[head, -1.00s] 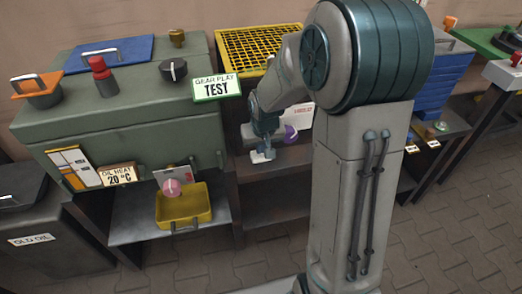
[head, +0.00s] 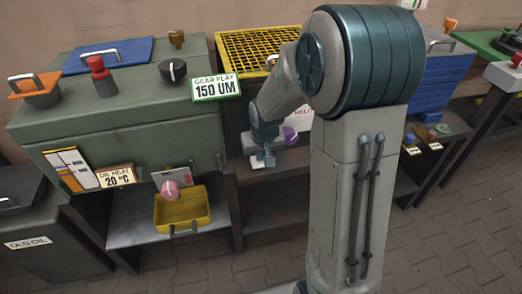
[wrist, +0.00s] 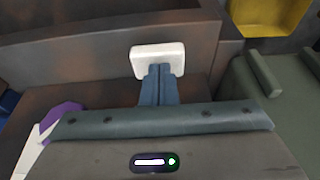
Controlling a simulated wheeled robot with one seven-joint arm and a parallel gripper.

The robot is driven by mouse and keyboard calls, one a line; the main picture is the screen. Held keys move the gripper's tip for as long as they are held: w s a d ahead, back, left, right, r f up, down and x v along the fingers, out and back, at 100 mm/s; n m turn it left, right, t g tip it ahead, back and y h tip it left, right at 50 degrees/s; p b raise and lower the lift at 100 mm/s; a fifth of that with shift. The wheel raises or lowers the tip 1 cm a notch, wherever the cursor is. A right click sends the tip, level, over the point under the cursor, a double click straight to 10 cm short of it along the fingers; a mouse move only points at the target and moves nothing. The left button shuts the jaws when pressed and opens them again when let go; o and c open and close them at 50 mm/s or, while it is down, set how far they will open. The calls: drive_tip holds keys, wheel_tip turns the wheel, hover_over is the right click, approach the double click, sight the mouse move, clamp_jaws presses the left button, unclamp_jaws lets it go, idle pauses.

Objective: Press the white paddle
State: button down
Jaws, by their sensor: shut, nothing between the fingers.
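The white paddle (wrist: 158,54) is a small rounded block in the upper middle of the wrist view. My gripper (wrist: 160,74) is shut, with its blue fingers side by side and empty. The fingertips overlap the near edge of the paddle in the picture and seem to meet it. In the head view the paddle (head: 263,161) shows as a small pale piece just below my gripper (head: 261,150), in front of the shelf. Contact cannot be judged for certain there. The green-framed sign (head: 216,88) reads "GEAR PLAY 150 UM".
A green cabinet (head: 125,120) with knobs stands at the left. A yellow tray (head: 183,222) sits on the lower shelf. A purple knob (head: 290,136) is right beside my gripper. A yellow mesh basket (head: 235,50) lies behind. Paved floor is free at the lower right.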

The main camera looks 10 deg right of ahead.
drive_tip(key=shift+s+f, duration=0.15)
wheel_tip(320, 180, up, 6)
drive_tip(key=p, duration=0.4)
drive_tip(key=shift+f, duration=0.1)
drive_tip(key=p+v, duration=0.3)
drive_tip(key=v, duration=1.5)
drive_tip(key=shift+r, duration=0.25)
drive_tip(key=s+r+p, duration=0.4)
drive_tip(key=s+p, duration=0.3)
drive_tip(key=s, duration=0.1)
drive_tip(key=s+r+p, duration=0.5)
drive_tip(key=s+p, duration=0.1)
drive_tip(key=s, duration=0.2)
drive_tip(key=shift+r+g+p, duration=0.3)
drive_tip(key=shift+r+p, duration=0.05)
